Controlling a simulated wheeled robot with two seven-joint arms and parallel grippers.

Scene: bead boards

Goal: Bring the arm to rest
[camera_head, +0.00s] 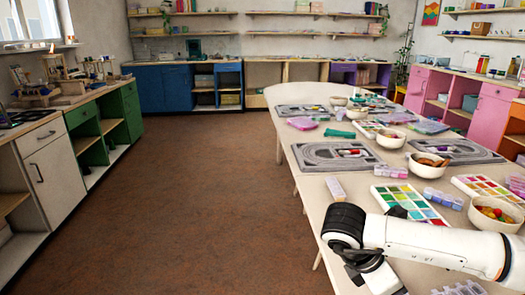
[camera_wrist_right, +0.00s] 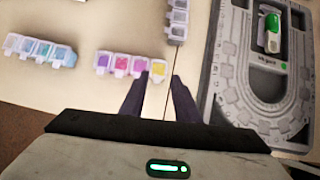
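My right arm comes in from the right in the head view. A bead box with purple, pink and yellow compartments (camera_wrist_right: 128,65) lies just beyond the fingertips. My left gripper is not in the head view.
A grey bead board (camera_wrist_right: 237,82) with a green item (camera_wrist_right: 271,22) lies right of the gripper. A teal bead box (camera_wrist_right: 40,50) lies left. White bowls (camera_head: 493,213), colour trays (camera_head: 408,203) and further boards (camera_head: 335,156) crowd the table. The brown floor (camera_head: 190,180) at left is clear.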

